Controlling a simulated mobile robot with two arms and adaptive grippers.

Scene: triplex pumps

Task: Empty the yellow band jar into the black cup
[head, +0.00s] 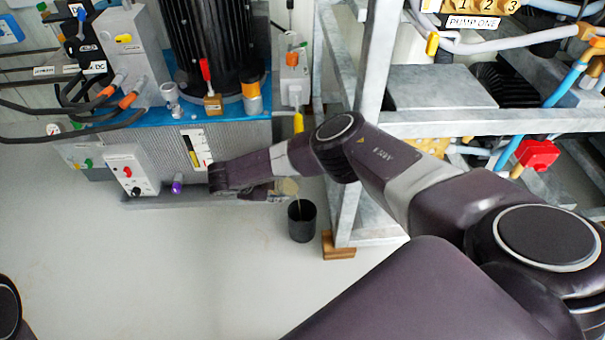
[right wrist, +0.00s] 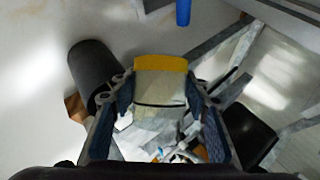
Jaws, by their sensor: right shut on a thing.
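My right gripper (head: 262,191) is shut on the yellow band jar (head: 287,187), which lies tilted on its side just above the black cup (head: 302,221). A thin pale streak runs from the jar down toward the cup's mouth. In the right wrist view the jar (right wrist: 160,92) is pale and see-through with a yellow band (right wrist: 161,63) at one end, and sits between both finger pads (right wrist: 158,100). The black cup (right wrist: 92,66) shows beside it to the left. The cup stands upright on the floor; its contents cannot be made out. My left gripper is not in view.
A grey metal frame (head: 355,130) with a wooden foot block (head: 339,246) stands right of the cup. A blue-topped pump unit (head: 220,113) with a switch box (head: 128,171) stands behind. The pale floor (head: 180,270) in front is clear.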

